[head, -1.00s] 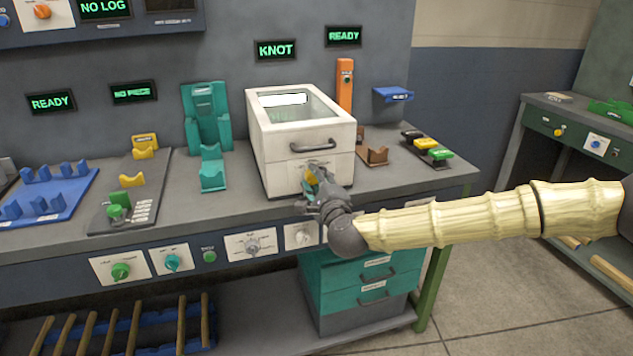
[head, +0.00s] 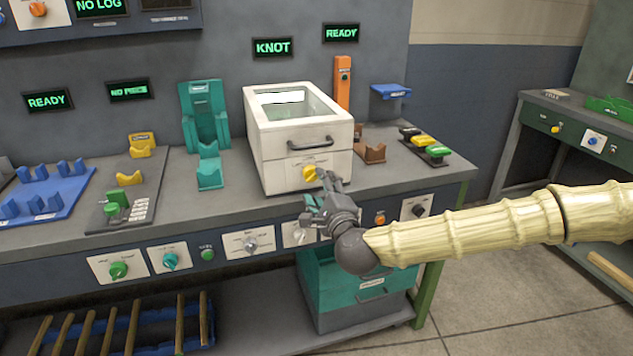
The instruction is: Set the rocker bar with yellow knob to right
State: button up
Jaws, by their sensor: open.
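The yellow knob (head: 310,173) sits on the lower front face of the white box (head: 275,166), below its dark handle. Part of it is hidden by my gripper, so I cannot tell which way its bar points. My gripper (head: 321,186) is open, in front of the knob and low to its right. The dark fingers overlap the knob's right edge in the picture; I cannot tell whether they touch it. My arm reaches in from the right.
The white box stands on the grey bench (head: 225,214), under the KNOT display (head: 272,47). A brown cradle (head: 370,152) and coloured buttons (head: 423,142) stand to the right. Several knobs line the bench front, and teal drawers (head: 340,275) stand below.

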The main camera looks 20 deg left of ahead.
jog(key=v, duration=0.6)
jog(key=shift+s+d, duration=0.2)
jog(key=shift+s, duration=0.05)
jog(key=s+d+f+n+g+h+p, duration=0.1)
jog(key=s+d+f+n+g+p, duration=0.15)
jog(key=s+f, duration=0.55)
jog(key=s+d+f+n+g+h+p, duration=0.1)
jog(key=s+d+f+n+g, duration=0.3)
jog(key=f, duration=0.8)
jog(key=s+d+f+n+g+h+p, duration=0.1)
jog(key=s+d+f+n+g+p, duration=0.15)
jog(key=s+f, duration=0.6)
jog(key=s+d+f+n+g+h+p, duration=0.1)
jog(key=s+d+f+n+g+h, duration=0.1)
jog(key=s+d, duration=0.4)
jog(key=s+d+f+n+g+h+p, duration=0.1)
jog(key=s+d+f, duration=0.3)
jog(key=d, duration=0.9)
jog(key=s+d+f+n+g+h+p, duration=0.1)
jog(key=s+d+f+n+g+h, duration=0.2)
jog(key=s+d, duration=0.4)
jog(key=d+h, duration=0.1)
jog(key=d, duration=0.2)
jog(key=shift+s+d+n, duration=0.3)
jog(key=shift+s+d, duration=0.05)
